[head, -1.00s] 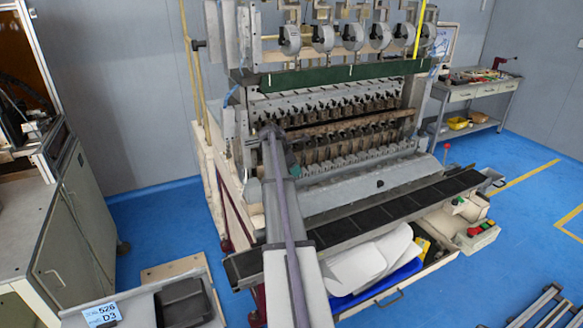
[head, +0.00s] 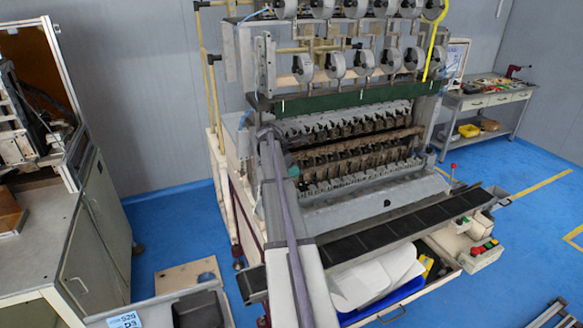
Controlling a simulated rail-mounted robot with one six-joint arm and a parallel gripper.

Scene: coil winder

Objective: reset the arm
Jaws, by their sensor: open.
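My arm (head: 290,230) reaches up from the bottom edge of the head view toward the left side of the coil winder (head: 345,145). Its far end with a dark joint and a teal cap shows in front of the winder's left frame. My gripper's fingers cannot be made out there; the arm's own end hides them. No object is seen held. The winder has a green cross beam, rows of winding heads and wire spools at the top.
A dark-topped rail (head: 400,232) runs along the winder's front. Below it an open drawer (head: 405,299) holds white sheets and a blue bin. A cabinet (head: 95,240) stands at left, a tool bench (head: 490,101) at back right. Blue floor (head: 540,215) is open at right.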

